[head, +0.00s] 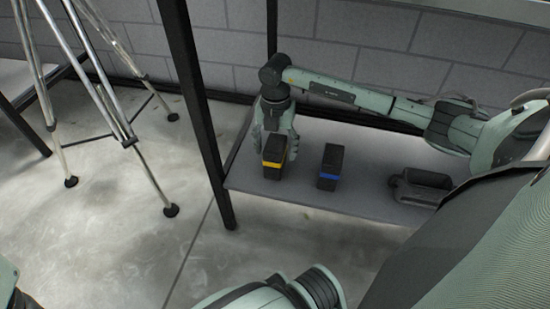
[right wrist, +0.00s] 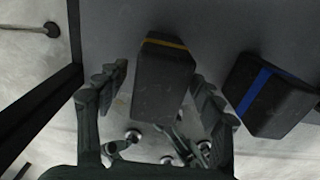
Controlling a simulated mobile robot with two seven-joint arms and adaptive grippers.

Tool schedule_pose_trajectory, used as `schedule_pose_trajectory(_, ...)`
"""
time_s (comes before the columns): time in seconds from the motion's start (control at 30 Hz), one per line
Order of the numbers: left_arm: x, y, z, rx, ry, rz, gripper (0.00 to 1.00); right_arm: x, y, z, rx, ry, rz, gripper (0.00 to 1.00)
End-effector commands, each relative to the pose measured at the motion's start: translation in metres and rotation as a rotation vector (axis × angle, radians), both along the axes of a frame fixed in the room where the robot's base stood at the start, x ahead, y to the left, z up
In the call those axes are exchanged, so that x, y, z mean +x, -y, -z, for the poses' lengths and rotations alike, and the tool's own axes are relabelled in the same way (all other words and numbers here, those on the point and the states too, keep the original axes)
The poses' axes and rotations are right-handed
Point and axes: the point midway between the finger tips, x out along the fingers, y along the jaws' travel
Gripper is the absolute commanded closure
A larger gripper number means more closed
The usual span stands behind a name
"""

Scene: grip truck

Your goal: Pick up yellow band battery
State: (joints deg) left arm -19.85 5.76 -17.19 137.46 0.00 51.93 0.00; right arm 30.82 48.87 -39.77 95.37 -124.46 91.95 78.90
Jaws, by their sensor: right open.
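The yellow band battery (head: 272,158) is a dark block with a yellow stripe, standing near the left end of a grey shelf (head: 290,190). In the right wrist view the open fingers of the right gripper (right wrist: 160,76) lie on either side of the yellow band battery (right wrist: 160,92), with a visible gap on the left; contact on the right is unclear. My left gripper is not in view.
A blue band battery (head: 330,168) stands to the right on the shelf, and beside the right finger in the right wrist view (right wrist: 268,98). A dark case (head: 420,186) lies farther right. A black shelf post (head: 203,125) and a tripod (head: 110,105) stand left.

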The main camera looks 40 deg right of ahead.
Motion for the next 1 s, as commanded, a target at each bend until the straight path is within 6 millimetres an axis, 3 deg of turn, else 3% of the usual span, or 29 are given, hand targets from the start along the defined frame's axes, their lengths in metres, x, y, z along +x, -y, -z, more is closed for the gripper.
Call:
schedule_pose_trajectory(0.13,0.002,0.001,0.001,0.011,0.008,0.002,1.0,-0.001,0.0,0.019,0.002,-0.001,-0.001,0.33)
schedule_pose_trajectory(0.4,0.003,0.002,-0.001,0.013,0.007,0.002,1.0,0.0,0.0,0.02,0.001,0.0,-0.001,0.33)
schedule_pose_trajectory(0.9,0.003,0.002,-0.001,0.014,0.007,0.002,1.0,0.0,0.0,0.02,0.001,0.0,-0.001,0.94)
schedule_pose_trajectory(1.0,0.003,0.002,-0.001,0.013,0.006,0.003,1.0,0.0,-0.001,0.019,0.002,0.002,-0.001,1.0)
